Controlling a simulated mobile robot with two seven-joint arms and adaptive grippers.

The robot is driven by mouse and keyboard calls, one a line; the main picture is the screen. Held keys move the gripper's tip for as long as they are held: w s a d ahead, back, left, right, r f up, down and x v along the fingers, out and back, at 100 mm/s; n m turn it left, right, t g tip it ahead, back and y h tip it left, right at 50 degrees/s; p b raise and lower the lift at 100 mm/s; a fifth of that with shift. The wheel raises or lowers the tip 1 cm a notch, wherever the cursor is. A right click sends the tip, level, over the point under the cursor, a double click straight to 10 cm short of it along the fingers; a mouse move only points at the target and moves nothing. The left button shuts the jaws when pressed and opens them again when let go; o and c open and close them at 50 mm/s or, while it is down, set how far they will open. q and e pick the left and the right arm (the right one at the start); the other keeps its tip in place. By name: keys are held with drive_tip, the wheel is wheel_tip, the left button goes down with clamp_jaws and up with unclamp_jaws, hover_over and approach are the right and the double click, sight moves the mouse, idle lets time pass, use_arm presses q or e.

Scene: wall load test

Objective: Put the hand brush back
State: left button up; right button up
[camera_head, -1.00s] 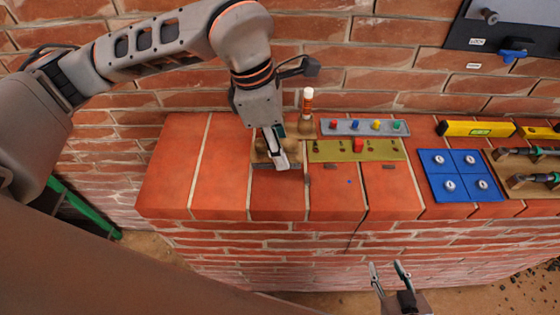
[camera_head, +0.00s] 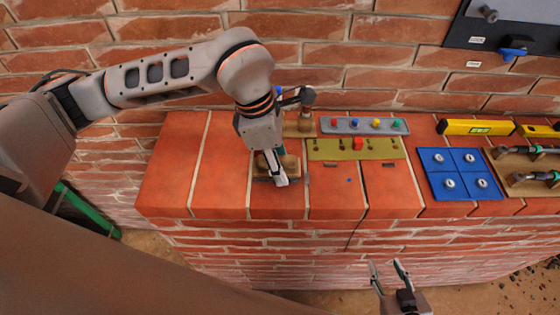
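The hand brush (camera_head: 291,163), a small wooden block with a dark strip along its lower edge, is on the brick wall top (camera_head: 221,165) near its front edge. My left gripper (camera_head: 275,172) reaches down over it from above. Its fingers hide part of the brush and appear shut on it. A wooden block (camera_head: 300,127) stands behind the brush, partly hidden by my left gripper. My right gripper (camera_head: 388,268) is open and empty, low in front of the wall.
An olive plate (camera_head: 325,152) with a red knob and a grey strip of coloured knobs (camera_head: 363,132) lie just right of the brush. A blue panel (camera_head: 460,174), a yellow level (camera_head: 478,128) and a wooden tool rack (camera_head: 520,163) lie further right. The wall top at left is clear.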

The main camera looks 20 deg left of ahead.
use_arm(q)
drive_tip(key=shift+o, duration=0.2)
drive_tip(key=shift+r, duration=0.15)
drive_tip(key=shift+r, duration=0.35)
drive_tip(key=v, duration=1.1)
drive_tip(key=shift+b, duration=0.4)
drive_tip(key=shift+a+r, duration=0.1)
drive_tip(key=shift+r, duration=0.1)
